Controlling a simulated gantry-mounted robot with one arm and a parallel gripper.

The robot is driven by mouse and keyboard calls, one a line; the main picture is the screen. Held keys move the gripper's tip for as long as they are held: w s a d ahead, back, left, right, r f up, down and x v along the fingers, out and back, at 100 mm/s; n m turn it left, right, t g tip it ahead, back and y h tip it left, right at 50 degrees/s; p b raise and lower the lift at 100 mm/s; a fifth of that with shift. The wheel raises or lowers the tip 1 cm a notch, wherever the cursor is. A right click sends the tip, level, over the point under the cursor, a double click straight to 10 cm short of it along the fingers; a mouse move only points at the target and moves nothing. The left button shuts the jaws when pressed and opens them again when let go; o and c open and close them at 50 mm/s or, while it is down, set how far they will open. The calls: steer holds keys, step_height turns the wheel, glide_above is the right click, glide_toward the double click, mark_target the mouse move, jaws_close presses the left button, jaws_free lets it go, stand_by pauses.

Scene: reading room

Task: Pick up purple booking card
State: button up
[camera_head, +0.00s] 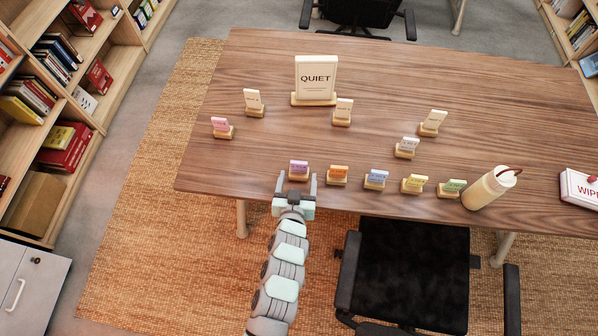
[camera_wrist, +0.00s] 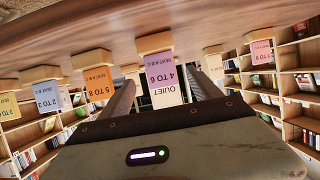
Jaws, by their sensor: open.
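The purple booking card (camera_head: 298,167) stands upright in a small wooden holder near the front edge of the table. My gripper (camera_head: 298,179) is open at that edge, with its two fingers pointing toward the card from the near side. In the wrist view, which is upside down, the purple card (camera_wrist: 160,70) reads "4 to 6" and appears in the gap between my open fingers (camera_wrist: 160,82). The fingers do not grip it. I cannot tell exactly how far the fingertips reach along the holder.
An orange card (camera_head: 338,171) stands just right of it, then blue, yellow and green cards in a row. A pink card (camera_head: 221,125) is at left. A QUIET sign (camera_head: 316,76) and white cards stand behind.

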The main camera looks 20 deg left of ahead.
mark_target(299, 167)
steer(key=shift+r+x, duration=0.2)
steer(key=shift+x, duration=1.25)
steer(key=shift+r+x, duration=0.2)
steer(key=shift+x, duration=1.3)
steer(key=shift+a, duration=0.1)
steer(key=shift+c, duration=0.4)
jaws_close()
